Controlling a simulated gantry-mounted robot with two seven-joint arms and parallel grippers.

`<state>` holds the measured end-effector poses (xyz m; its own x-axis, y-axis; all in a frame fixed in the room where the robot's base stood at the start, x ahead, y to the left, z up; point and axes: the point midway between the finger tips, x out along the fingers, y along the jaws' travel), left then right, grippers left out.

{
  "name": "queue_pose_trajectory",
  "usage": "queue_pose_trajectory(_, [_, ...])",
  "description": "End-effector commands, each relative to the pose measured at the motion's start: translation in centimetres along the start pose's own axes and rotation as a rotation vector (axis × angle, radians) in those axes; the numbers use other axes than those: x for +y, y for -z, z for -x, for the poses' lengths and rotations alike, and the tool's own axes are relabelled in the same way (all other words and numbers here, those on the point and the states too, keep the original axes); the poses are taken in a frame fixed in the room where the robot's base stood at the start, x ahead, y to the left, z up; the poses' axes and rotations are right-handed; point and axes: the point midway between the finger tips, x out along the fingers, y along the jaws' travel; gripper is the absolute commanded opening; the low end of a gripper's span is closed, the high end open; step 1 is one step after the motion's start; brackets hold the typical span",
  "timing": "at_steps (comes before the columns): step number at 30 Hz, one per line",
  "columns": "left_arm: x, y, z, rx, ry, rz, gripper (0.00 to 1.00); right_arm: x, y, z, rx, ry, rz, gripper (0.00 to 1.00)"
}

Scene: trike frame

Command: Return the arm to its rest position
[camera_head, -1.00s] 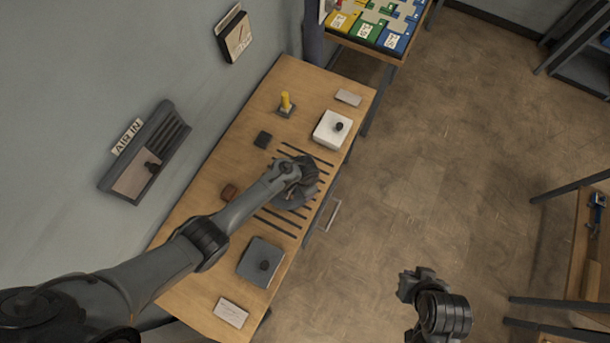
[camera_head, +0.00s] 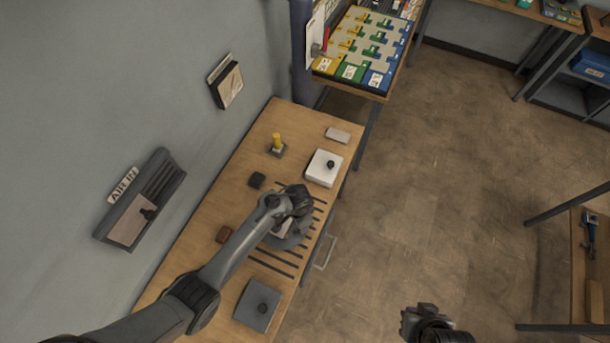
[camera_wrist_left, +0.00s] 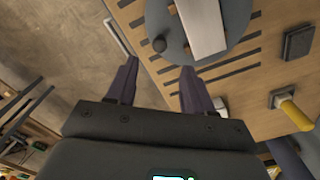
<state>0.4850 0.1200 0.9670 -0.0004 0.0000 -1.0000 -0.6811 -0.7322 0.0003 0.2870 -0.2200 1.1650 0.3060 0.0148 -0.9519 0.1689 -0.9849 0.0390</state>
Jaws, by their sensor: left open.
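My left arm reaches from the lower left over the wooden bench (camera_head: 202,235) in the head view. Its gripper (camera_head: 300,200) is above the bench slots, and a grey disc (camera_head: 284,242) partly shows beneath it. In the left wrist view the gripper (camera_wrist_left: 158,78) is open, with nothing between its two dark fingers. There the grey disc (camera_wrist_left: 238,14) carries a pale flat bar (camera_wrist_left: 203,28), which lies beyond the fingertips and apart from them. My right gripper (camera_head: 418,314) is low in the head view over the floor; its jaw opening is not clear.
A wall panel (camera_head: 132,222) is left. Floor right is open.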

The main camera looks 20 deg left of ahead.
Motion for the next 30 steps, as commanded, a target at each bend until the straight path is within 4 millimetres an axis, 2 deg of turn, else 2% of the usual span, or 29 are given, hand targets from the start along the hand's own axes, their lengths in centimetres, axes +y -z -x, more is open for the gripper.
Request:
queue_pose_trajectory(5, [0.6, -0.7, -0.6, -0.011, -0.01, 0.0, 0.52, 0.0, 0.0, 0.1, 0.0, 0.0, 0.0, 0.0])
queue_pose_trajectory(8, [2.0, -2.3, -2.0, -0.039, -0.033, 0.0, 0.52, 0.0, 0.1, 0.2, 0.0, 0.001, -0.001, 0.0])
queue_pose_trajectory(11, [4.2, -5.3, -4.1, -0.084, -0.07, 0.004, 0.52, 0.0, 0.2, 0.5, 0.0, 0.002, -0.002, 0.0])
queue_pose_trajectory(13, [6.3, -8.2, -5.6, -0.116, -0.102, 0.01, 0.52, -0.1, 0.3, 0.8, 0.0, 0.003, -0.003, 0.0])
queue_pose_trajectory(15, [8.6, -11.0, -6.2, -0.128, -0.123, 0.028, 0.52, -0.1, 0.4, 1.2, 0.001, 0.004, -0.005, 0.0])
queue_pose_trajectory(17, [10.1, -13.2, -6.1, -0.125, -0.129, 0.06, 0.52, -0.1, 0.6, 1.5, 0.002, 0.004, -0.006, 0.0])
queue_pose_trajectory(20, [11.5, -16.4, -4.2, -0.101, -0.113, 0.131, 0.52, -0.1, 0.7, 2.0, 0.001, 0.006, -0.007, 0.0])
queue_pose_trajectory(23, [11.9, -18.7, -1.0, -0.064, -0.08, 0.212, 0.52, -0.1, 0.8, 2.4, 0.001, 0.007, -0.008, 0.0])
queue_pose_trajectory(27, [11.2, -20.9, 5.0, 0.009, -0.018, 0.326, 0.52, -0.1, 0.9, 2.8, 0.001, 0.007, -0.009, 0.0])
queue_pose_trajectory(30, [10.1, -21.7, 9.8, 0.074, 0.026, 0.401, 0.52, -0.1, 1.0, 3.0, 0.001, 0.007, -0.009, 0.0])
